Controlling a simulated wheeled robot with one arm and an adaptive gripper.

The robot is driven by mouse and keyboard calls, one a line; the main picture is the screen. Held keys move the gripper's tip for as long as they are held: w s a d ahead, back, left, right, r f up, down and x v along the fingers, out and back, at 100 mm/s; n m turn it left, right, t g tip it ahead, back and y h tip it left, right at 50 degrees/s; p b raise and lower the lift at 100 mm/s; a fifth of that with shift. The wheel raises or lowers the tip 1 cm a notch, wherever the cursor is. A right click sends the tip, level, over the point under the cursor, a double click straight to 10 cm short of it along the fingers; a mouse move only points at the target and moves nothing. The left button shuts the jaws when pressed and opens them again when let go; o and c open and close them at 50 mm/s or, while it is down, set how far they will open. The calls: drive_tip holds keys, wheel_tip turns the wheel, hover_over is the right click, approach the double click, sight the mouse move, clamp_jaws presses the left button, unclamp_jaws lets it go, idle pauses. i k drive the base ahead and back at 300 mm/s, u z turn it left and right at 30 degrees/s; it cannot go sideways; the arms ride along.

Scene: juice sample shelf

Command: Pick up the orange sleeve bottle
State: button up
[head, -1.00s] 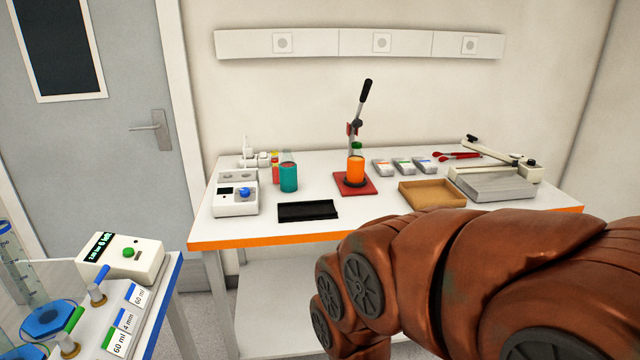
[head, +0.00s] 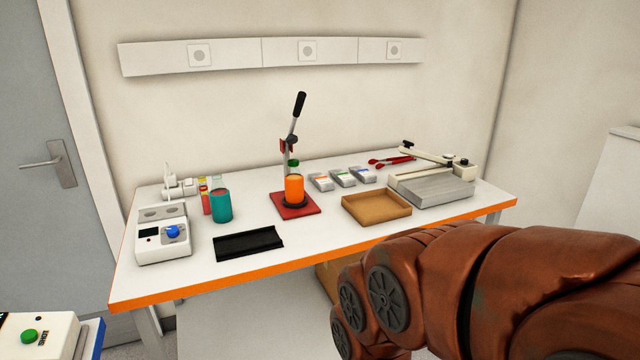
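The orange sleeve bottle (head: 294,190) stands upright on the red base (head: 309,207) of a lever press in the middle of the white table. A green cap shows above its orange sleeve, in front of the press column. My brown arm reaches in from the lower right, in front of the table's front edge. My gripper is not in view; the arm's far end drops out at the bottom of the picture.
A teal-sleeved container (head: 221,205), a white device (head: 163,238) and a black tray (head: 248,244) are left of the press. A cardboard tray (head: 377,215), small packs (head: 343,178), red tongs (head: 391,162) and a sealer (head: 437,189) are to the right. Bare tabletop lies around the press.

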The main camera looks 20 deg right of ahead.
sight(294, 184)
drive_tip(key=z, duration=0.05)
drive_tip(key=i, duration=0.45)
drive_tip(key=u, duration=0.65)
drive_tip(key=i, duration=0.65)
